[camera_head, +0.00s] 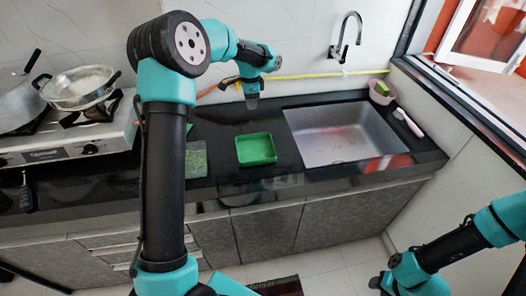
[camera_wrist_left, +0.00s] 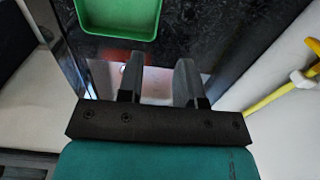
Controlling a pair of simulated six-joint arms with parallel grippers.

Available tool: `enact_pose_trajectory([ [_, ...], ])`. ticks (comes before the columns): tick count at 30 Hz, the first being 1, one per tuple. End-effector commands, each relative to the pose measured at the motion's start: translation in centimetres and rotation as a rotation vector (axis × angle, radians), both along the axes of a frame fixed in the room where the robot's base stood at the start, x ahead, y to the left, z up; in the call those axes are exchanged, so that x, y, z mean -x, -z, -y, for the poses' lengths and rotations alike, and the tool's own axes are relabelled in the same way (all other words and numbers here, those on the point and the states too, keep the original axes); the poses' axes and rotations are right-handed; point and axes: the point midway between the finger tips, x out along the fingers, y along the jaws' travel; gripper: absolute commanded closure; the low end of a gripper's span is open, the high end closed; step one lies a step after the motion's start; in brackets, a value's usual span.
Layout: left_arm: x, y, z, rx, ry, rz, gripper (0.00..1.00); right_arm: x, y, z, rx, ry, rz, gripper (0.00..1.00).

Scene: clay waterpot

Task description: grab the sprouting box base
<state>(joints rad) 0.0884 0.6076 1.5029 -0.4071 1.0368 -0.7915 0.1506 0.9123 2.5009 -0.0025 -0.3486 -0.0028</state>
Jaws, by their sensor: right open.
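The sprouting box base is a shallow bright green rectangular tray (camera_head: 256,149) on the dark countertop, left of the sink. It also shows at the top of the left wrist view (camera_wrist_left: 118,34), cut off by the frame edge, beyond and left of the fingertips. My left gripper (camera_head: 252,103) hangs behind the tray in the head view, apart from it. In the left wrist view its two fingers (camera_wrist_left: 158,70) are apart with nothing held. My right gripper (camera_head: 383,284) is low at the bottom right, open and far from the tray.
A flat green mesh piece (camera_head: 196,160) lies left of the tray, partly behind my left arm. A metal sink (camera_head: 345,135) is on the right, with a pink bowl (camera_head: 382,93) beyond it. A stove with pots (camera_head: 78,88) stands at the left.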

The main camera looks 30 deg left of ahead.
Motion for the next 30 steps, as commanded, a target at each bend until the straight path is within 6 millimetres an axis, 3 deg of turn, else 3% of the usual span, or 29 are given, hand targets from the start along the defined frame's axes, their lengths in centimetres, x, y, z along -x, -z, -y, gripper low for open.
enact_pose_trajectory([
  [9, -0.1, 0.0, 0.1, -0.001, -0.003, -0.001, 0.67, 0.0, 0.0, 0.0, 0.0, -0.001, 0.0, 0.57],
  [14, 0.0, 1.0, 0.1, 0.0, -0.003, -0.003, 0.67, 0.0, 0.0, 0.0, 0.0, 0.0, 0.0, 0.57],
  [30, 0.0, 9.9, 0.0, -0.001, -0.003, -0.003, 0.67, 0.0, 0.0, 0.0, 0.0, 0.0, 0.0, 0.57],
])
